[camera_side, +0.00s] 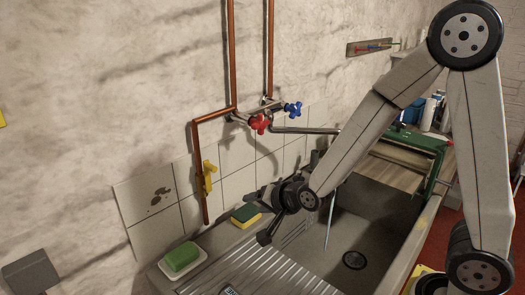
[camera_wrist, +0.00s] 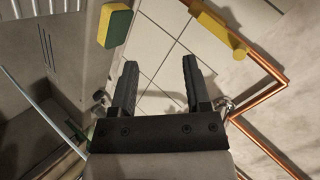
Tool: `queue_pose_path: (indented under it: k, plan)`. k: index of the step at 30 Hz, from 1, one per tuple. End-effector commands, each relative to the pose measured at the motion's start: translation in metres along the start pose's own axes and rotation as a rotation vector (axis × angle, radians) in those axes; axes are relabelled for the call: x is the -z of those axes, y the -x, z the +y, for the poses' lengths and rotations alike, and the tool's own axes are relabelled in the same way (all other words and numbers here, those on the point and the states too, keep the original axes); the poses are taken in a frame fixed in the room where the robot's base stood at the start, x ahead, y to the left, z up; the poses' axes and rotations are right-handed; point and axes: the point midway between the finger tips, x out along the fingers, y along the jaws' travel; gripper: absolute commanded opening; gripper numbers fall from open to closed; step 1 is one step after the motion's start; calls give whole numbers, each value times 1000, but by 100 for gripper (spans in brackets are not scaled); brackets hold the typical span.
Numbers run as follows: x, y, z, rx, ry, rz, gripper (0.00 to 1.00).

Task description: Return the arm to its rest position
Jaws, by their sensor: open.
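My gripper (camera_wrist: 158,82) is open and empty in the wrist view, its two dark fingers apart with tiled wall behind them. In the side view my gripper (camera_side: 262,236) hangs at the end of the lowered forearm, over the near end of the sink (camera_side: 383,205). A yellow and green sponge (camera_side: 246,215) lies on the sink ledge just left of the gripper. The sponge also shows at the top of the wrist view (camera_wrist: 115,27). I cannot tell from the side view how far the fingers are from the sink surface.
Copper pipes (camera_side: 232,60) run down the wall to a red valve (camera_side: 259,123) and a blue valve (camera_side: 293,109). A yellow handle (camera_side: 209,175) is on the lower pipe. Green soap (camera_side: 181,256) sits in a white dish. A spout with running water is beside my forearm.

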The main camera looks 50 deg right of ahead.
Motion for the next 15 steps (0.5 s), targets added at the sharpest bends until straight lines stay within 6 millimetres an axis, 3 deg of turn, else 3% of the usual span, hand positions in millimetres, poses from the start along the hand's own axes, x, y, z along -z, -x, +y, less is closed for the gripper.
queue_pose_path:
  k: [15]
  plan:
    - [-20,64,73,-327,671,-414,61]
